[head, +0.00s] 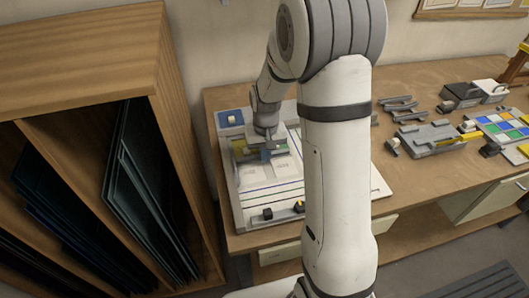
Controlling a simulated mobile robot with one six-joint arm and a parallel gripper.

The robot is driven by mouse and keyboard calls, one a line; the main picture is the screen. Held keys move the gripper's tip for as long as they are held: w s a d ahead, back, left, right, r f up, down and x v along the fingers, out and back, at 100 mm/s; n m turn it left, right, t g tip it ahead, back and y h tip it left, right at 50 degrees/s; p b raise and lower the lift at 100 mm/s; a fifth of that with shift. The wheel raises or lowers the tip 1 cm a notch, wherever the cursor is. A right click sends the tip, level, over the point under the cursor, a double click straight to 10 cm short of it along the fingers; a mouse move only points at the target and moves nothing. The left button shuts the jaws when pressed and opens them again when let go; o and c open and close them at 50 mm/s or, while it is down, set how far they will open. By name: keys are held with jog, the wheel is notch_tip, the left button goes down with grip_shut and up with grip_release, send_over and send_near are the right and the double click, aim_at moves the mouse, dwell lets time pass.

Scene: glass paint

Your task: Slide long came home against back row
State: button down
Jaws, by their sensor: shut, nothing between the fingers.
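My gripper (274,153) points down over the back part of a pale work board (250,205) on the bench. It is shut, with nothing visible held in it. A back row with a yellow-green piece (240,147) shows just left of my gripper. My gripper and arm cover part of this row. Pale panels (252,172) with small markings lie in front of my gripper. I cannot clearly pick out the long came at this size. Whether it touches the back row, or whether my fingertips touch it, I cannot tell.
A wooden rack (130,85) with dark glass sheets (140,190) stands close on the left. Black blocks (268,213) sit at the board's front edge. Grey tools (430,135) and a colour sample tray (503,128) lie on the bench at right. My arm hides the board's middle right.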

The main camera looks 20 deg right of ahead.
jog(key=shift+s, duration=1.15)
notch_tip(320, 180, up, 10)
jog(key=b, duration=0.1)
jog(key=shift+s+r, duration=0.2)
jog(key=c, duration=2.1)
grip_release()
jog(key=shift+o, duration=0.7)
jog(key=shift+w+f, duration=0.15)
jog(key=shift+w, duration=0.15)
jog(key=o, duration=0.4)
jog(key=w, duration=0.1)
jog(key=w+f, duration=0.1)
jog(key=w, duration=0.2)
jog(key=shift+w+f, duration=0.1)
jog(key=shift+f, duration=0.2)
jog(key=o, duration=0.4)
jog(key=shift+w+f, duration=0.15)
jog(key=shift+w, duration=0.3)
jog(key=shift+c, duration=0.2)
